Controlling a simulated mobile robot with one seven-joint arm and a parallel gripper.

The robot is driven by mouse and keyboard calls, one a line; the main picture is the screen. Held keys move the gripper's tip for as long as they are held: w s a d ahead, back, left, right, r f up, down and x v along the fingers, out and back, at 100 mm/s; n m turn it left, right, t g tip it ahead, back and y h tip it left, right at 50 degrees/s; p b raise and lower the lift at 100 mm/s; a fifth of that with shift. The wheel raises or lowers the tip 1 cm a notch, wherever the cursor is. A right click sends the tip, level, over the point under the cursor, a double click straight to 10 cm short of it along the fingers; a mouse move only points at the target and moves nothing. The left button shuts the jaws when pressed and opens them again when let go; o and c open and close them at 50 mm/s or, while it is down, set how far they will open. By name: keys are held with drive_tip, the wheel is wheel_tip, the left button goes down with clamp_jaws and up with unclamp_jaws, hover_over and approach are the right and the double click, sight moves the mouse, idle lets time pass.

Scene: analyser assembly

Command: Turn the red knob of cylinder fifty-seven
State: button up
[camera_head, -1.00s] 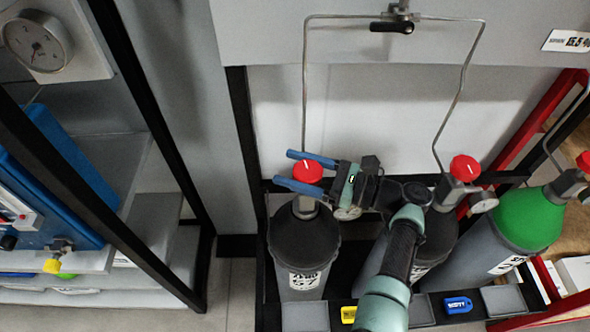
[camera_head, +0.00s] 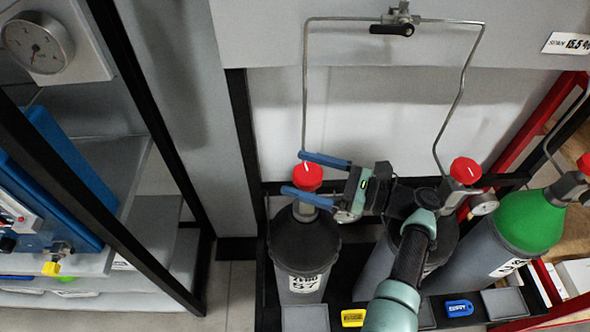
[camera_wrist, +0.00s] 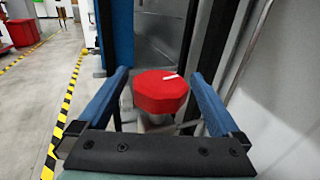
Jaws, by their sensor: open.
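The grey cylinder fifty-seven (camera_head: 302,255) stands upright at the left of the rack, with a label that reads 57. Its red knob (camera_head: 308,177) sits on the valve at its top, with a white mark on the upper face. My gripper (camera_head: 312,175) is open, its two blue fingers pointing left, one on the far side and one on the near side of the knob. In the wrist view the red knob (camera_wrist: 161,92) lies between the two spread fingers, near their tips. I cannot tell whether either finger touches it.
A second grey cylinder (camera_head: 375,262) with a red knob (camera_head: 466,170) stands right of it, partly behind my arm. A green-topped cylinder (camera_head: 528,220) is further right. A thin metal pipe (camera_head: 304,90) rises behind the left knob. A black frame post (camera_head: 165,165) stands left.

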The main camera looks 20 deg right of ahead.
drive_tip(key=b+v, duration=0.1)
drive_tip(key=v, duration=0.9)
drive_tip(key=shift+s+d+b, duration=0.25)
drive_tip(key=shift+d+b, duration=0.05)
drive_tip(key=shift+b, duration=0.05)
